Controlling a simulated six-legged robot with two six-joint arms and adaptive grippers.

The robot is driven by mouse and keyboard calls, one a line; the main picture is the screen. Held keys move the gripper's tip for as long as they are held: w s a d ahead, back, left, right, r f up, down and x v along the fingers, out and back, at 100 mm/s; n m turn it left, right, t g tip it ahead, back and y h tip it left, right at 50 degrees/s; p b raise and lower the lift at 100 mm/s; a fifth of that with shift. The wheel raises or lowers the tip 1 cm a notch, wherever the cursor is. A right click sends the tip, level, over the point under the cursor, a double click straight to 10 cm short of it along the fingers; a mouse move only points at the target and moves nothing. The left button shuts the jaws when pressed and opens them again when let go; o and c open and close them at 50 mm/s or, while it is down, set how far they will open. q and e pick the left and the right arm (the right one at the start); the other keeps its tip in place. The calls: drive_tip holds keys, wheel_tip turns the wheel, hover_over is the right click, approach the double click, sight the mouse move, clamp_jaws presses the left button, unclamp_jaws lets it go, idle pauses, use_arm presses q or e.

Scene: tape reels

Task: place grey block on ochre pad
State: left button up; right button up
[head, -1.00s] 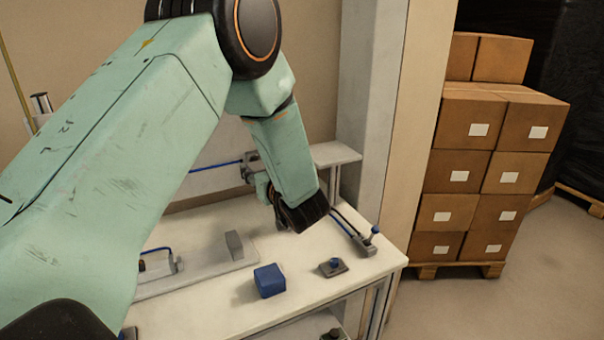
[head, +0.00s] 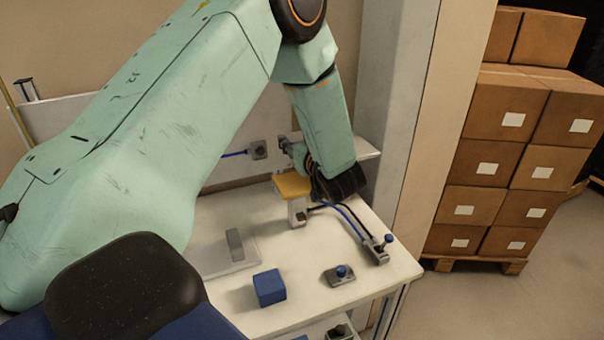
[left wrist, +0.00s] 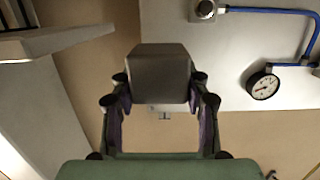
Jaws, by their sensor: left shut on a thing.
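The grey block (left wrist: 160,72) is between the fingertips of my left gripper (left wrist: 160,92) in the left wrist view, and the jaws are shut on it. In the head view the left gripper (head: 291,152) shows only partly behind my forearm, and I cannot make out the block clearly there. The ochre pad (head: 291,185) is a flat plate on top of a small pale stand at the back of the bench. The gripper appears above and behind the pad, apart from it. My right gripper is not in view.
On the white bench (head: 220,305) are a blue block (head: 269,287), a blue-knobbed device (head: 340,275) and a cabled lever device (head: 379,248). A grey upright piece (head: 235,245) stands at left. A gauge (left wrist: 263,86) is on the wall. Cartons (head: 510,110) stand right.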

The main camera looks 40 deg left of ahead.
sight(295, 182)
use_arm(q)
drive_tip(key=shift+s+d+f, duration=0.15)
drive_tip(key=shift+s+f, duration=0.05)
drive_tip(key=shift+f, duration=0.45)
drive_tip(key=shift+s+d+f, duration=0.15)
drive_tip(key=shift+f, duration=0.45)
drive_tip(key=shift+s+a+f, duration=0.1)
drive_tip(key=shift+s+f, duration=0.2)
drive_tip(key=shift+f, duration=0.3)
drive_tip(key=f, duration=0.3)
drive_tip(key=shift+w+a+f, duration=0.15)
drive_tip(key=shift+w+f, duration=0.15)
drive_tip(key=shift+f, duration=0.1)
drive_tip(key=shift+w+f, duration=0.1)
drive_tip(key=shift+f, duration=0.05)
drive_tip(key=shift+d, duration=0.2)
drive_tip(key=shift+s, duration=0.2)
drive_tip(key=shift+s+a+f, duration=0.1)
drive_tip(key=shift+a, duration=0.05)
drive_tip(key=o, duration=0.9)
drive_tip(key=shift+c, duration=0.2)
drive_tip(key=o, duration=0.3)
drive_tip(key=shift+w+f, duration=0.1)
drive_tip(key=shift+w, duration=0.2)
drive_tip(key=shift+o, duration=0.3)
drive_tip(key=shift+s, duration=0.1)
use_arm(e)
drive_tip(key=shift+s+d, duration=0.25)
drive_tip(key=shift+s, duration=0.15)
